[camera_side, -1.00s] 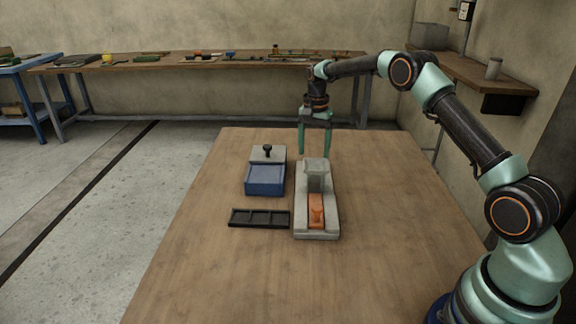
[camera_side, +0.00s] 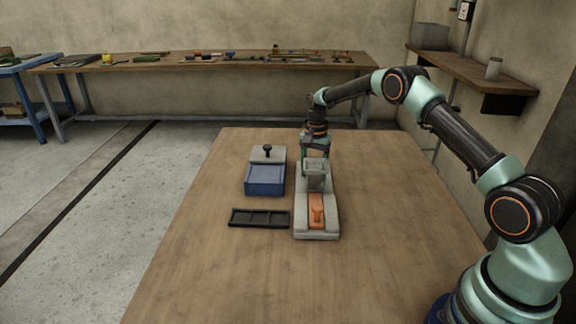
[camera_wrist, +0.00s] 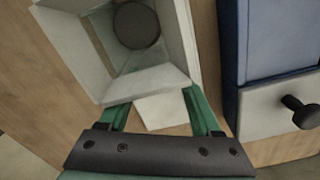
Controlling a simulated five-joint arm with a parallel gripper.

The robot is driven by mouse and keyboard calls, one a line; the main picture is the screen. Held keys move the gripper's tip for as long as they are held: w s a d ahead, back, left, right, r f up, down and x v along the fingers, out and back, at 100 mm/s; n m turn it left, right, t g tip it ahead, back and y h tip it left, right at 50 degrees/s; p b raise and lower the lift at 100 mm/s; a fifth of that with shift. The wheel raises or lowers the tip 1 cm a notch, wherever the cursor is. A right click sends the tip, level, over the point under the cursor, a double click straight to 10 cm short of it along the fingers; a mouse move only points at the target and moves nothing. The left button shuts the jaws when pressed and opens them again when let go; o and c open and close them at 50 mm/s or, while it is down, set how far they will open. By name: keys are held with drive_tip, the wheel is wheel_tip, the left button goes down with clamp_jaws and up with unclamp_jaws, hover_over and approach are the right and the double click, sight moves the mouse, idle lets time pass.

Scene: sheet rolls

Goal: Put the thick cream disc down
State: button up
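My gripper (camera_side: 315,153) is low behind the grey upright holder (camera_side: 317,178), its fingers apart. In the wrist view my gripper (camera_wrist: 160,108) has its green fingers spread, with the tips partly hidden by the holder's near edge. The holder (camera_wrist: 88,48) has sloping pale walls, and a dark round shape (camera_wrist: 136,25) shows inside it; I cannot tell whether it is a disc or a hole. A flat pale surface (camera_wrist: 163,111) shows between the fingers, beyond which wood is visible. I cannot make out a thick cream disc in either view.
An orange block (camera_side: 317,211) sits at the front of the holder's grey base (camera_side: 317,235). A blue box (camera_side: 264,181) with a black-knobbed grey part (camera_side: 268,153) stands left. A dark slotted tray (camera_side: 259,218) lies before it. The table's (camera_side: 400,215) right side is clear.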

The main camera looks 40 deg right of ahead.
clamp_jaws()
drive_tip(key=shift+r, duration=0.15)
